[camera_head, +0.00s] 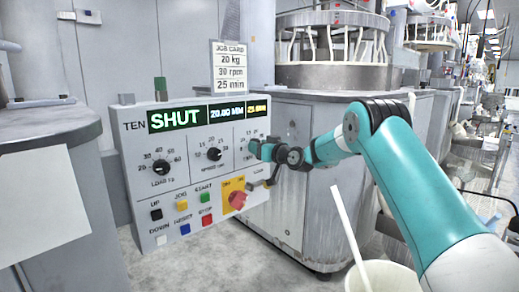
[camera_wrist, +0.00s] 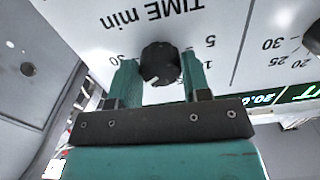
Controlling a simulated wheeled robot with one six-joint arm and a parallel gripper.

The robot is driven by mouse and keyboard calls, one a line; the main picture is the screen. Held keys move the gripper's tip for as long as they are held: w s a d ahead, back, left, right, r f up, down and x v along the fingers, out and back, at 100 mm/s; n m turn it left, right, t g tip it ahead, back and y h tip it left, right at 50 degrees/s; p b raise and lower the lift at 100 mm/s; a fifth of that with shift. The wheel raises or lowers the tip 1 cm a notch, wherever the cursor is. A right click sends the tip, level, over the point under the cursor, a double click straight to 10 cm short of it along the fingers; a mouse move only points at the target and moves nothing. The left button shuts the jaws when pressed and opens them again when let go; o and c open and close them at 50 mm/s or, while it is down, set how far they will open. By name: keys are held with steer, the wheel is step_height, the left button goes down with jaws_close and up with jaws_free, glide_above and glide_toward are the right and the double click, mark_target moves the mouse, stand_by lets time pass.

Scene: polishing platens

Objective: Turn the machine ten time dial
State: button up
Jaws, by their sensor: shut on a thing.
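The machine ten control panel (camera_head: 136,203) faces me, with TEN printed at its upper left. In the wrist view the black time dial (camera_wrist: 159,62) sits under upside-down lettering that reads TIME min. My gripper (camera_head: 255,149) is at the right of the panel and hides most of this dial in the head view. In the wrist view its two teal fingers stand on either side of the dial, shut on it. The dial's pointer setting is not clear.
A job card (camera_head: 231,67) above the panel reads 20 kg, 30 rpm, 25 min. The load dial (camera_head: 163,167) and speed dial (camera_head: 215,154) are left of my gripper. Below are coloured buttons, a red rotary switch (camera_head: 238,200) on yellow, and a small handle (camera_head: 259,184).

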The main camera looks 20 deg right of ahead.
steer(key=o, duration=0.9)
steer(key=shift+s, duration=0.1)
steer(key=v, duration=1.7)
steer(key=shift+s, duration=0.15)
